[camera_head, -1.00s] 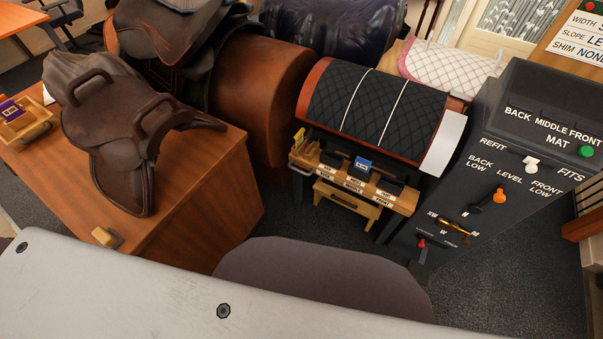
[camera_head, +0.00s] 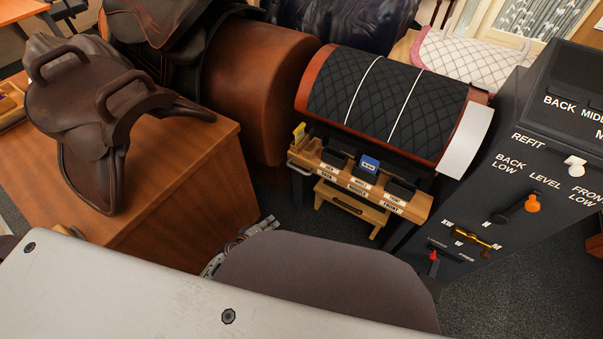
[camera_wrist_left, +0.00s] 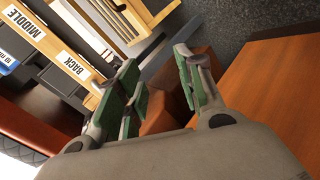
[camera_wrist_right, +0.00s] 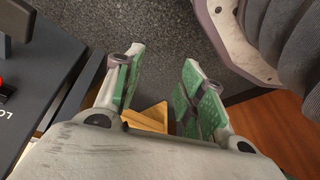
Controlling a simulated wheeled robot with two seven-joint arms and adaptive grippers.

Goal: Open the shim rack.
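The wooden shim rack (camera_head: 345,182) stands below the quilted saddle pad in the head view, with BACK, MIDDLE and FRONT labels and dark compartments. A blue shim block (camera_head: 369,165) shows in its middle compartment. A grey metal handle (camera_head: 298,167) is at its left end. In the left wrist view the rack (camera_wrist_left: 92,50) lies at the upper left. My left gripper (camera_head: 262,226) is partly hidden, low and left of the rack. Its fingers (camera_wrist_left: 158,68) are apart and empty. My right gripper's fingers (camera_wrist_right: 163,60) are also apart; no object is visibly held.
A wooden bench (camera_head: 190,200) with a brown saddle (camera_head: 90,110) is at the left. The dark lever console (camera_head: 500,170) stands right of the rack. A small wooden stand (camera_head: 350,203) is under the rack. Carpet between bench and rack is partly clear.

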